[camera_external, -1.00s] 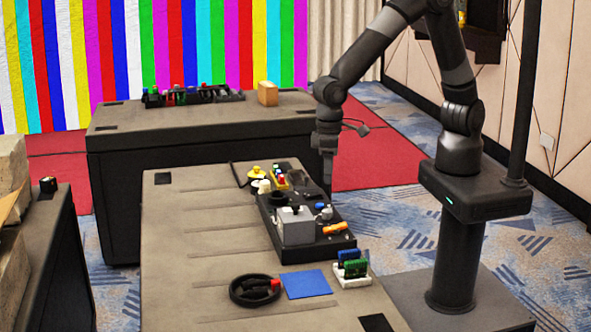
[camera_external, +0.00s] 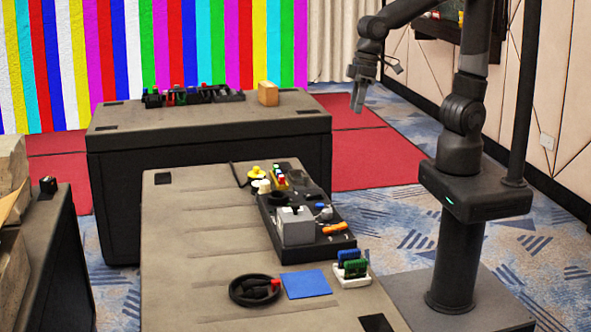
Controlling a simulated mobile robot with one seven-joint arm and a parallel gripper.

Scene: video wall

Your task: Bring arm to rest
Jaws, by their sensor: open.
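My gripper (camera_external: 358,103) hangs at the end of my arm in the upper right of the external view. It points down over the red carpet, beyond the right edge of the near table. It is open, with nothing seen between its fingers, and it touches nothing. My upper arm stands upright over its base, and the forearm reaches left toward the gripper. The top of the arm is cut off by the picture's upper edge.
The near table (camera_external: 195,245) bears a black tray (camera_external: 340,243) of small parts, a blue square (camera_external: 306,284), a black ring dish (camera_external: 238,297) and a white rack (camera_external: 352,281). The back table (camera_external: 215,116) holds a tan block (camera_external: 267,94). Carpet is clear below my gripper.

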